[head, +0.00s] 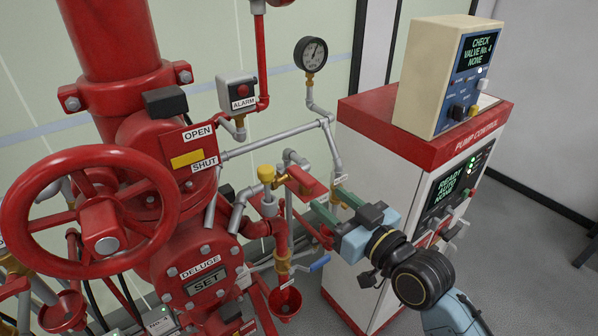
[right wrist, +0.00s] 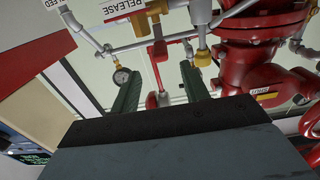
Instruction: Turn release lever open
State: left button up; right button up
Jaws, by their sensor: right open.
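A red lever (head: 306,181), which looks like the release lever, sticks out from the small pipework right of the deluge valve. My right gripper (head: 336,205) is open, with its green fingers close beside and below the lever's right end. In the right wrist view a red bar (right wrist: 154,101) shows between the two fingers (right wrist: 161,82), with a gap to each; I cannot tell whether it is fully between them in depth. My left gripper is not in view.
A large red handwheel (head: 105,240) and the deluge valve (head: 204,277) stand at left. A blue-handled lever (head: 319,263) is below my gripper. The pump control cabinet (head: 385,165) stands just behind and right. A gauge (head: 311,54) and grey pipes rise behind. Open floor lies at right.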

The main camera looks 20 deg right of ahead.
aim_at(298, 171)
jog(key=p+x, duration=0.1)
jog(key=x, duration=1)
jog(key=shift+w+f, duration=0.1)
jog(key=shift+c, duration=0.4)
grip_shut()
